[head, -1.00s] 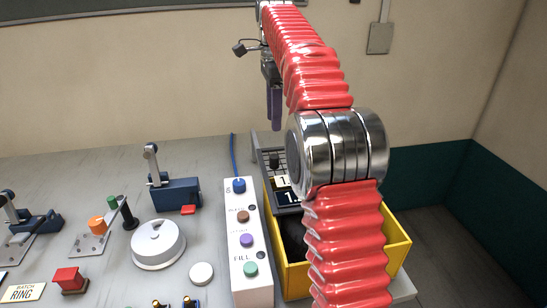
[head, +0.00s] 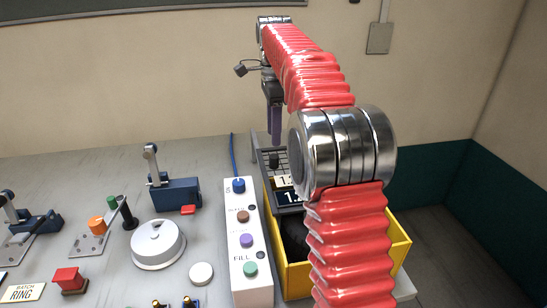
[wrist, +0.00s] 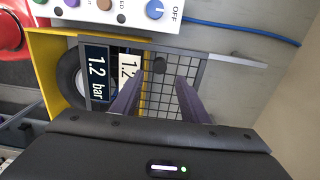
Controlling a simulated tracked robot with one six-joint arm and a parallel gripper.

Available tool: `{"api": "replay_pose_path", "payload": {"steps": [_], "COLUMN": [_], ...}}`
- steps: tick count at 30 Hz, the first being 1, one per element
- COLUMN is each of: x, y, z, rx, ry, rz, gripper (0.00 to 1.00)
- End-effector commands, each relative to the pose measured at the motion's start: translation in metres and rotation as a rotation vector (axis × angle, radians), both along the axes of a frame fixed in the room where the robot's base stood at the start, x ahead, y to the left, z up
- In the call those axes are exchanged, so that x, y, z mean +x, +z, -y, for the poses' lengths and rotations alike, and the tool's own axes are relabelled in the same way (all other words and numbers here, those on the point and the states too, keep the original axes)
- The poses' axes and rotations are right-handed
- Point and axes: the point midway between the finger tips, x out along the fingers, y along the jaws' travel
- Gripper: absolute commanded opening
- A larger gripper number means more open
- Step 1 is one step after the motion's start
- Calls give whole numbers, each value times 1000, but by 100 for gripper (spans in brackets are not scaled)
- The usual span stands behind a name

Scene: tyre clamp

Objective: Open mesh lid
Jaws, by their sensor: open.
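The mesh lid (wrist: 160,95) is a grey-framed grid lying over the yellow box (wrist: 45,60); it looks closed. In the head view my gripper (head: 275,140) hangs above the lid, and my red arm hides much of the lid and box.
A white control panel (head: 245,240) with coloured buttons stands left of the box. A black tyre (wrist: 68,75) shows inside the box beside the 1.2 bar display (wrist: 97,72). A blue cable (head: 234,155) runs behind the panel. The wall is close behind.

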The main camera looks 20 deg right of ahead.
Motion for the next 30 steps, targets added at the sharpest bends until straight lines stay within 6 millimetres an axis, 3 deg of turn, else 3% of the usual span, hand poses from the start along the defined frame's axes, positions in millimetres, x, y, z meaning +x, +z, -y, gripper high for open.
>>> {"api": "replay_pose_path", "payload": {"steps": [18, 30], "x": [0, 0], "y": [-84, -92], "z": [-1, -1], "rx": [0, 0], "ry": [1, 1], "rz": [-1, 1], "gripper": [41, 41]}}
